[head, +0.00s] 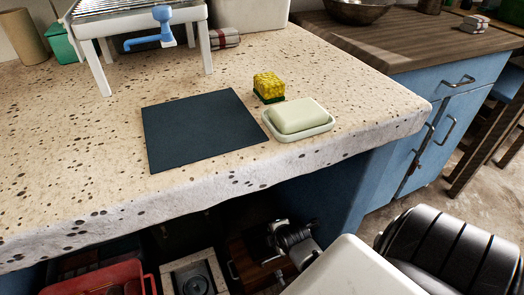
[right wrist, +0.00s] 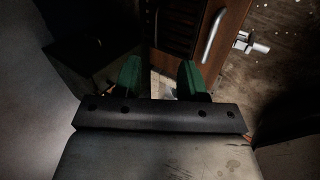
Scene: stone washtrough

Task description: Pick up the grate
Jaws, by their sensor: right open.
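A ribbed silver metal top (head: 130,5), which looks like a grate, lies on a white four-legged stand at the back left of the stone counter in the head view; the picture's top edge cuts it off. My right gripper (right wrist: 160,78) has two green fingers spread apart with nothing between them. It is low, facing a reddish wooden box (right wrist: 230,25) with metal handles and a dark slatted part (right wrist: 181,25); I cannot tell whether these slats are a grate. My right gripper's fingers are not distinct in the head view. My left gripper is not in view.
A dark mat (head: 200,130), a soap on a white dish (head: 300,133) and a yellow-green sponge (head: 268,87) lie on the counter (head: 80,150). A blue tap (head: 155,35) is at the stand. Below the counter are a red crate (head: 100,280) and a black-and-silver device (head: 290,235).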

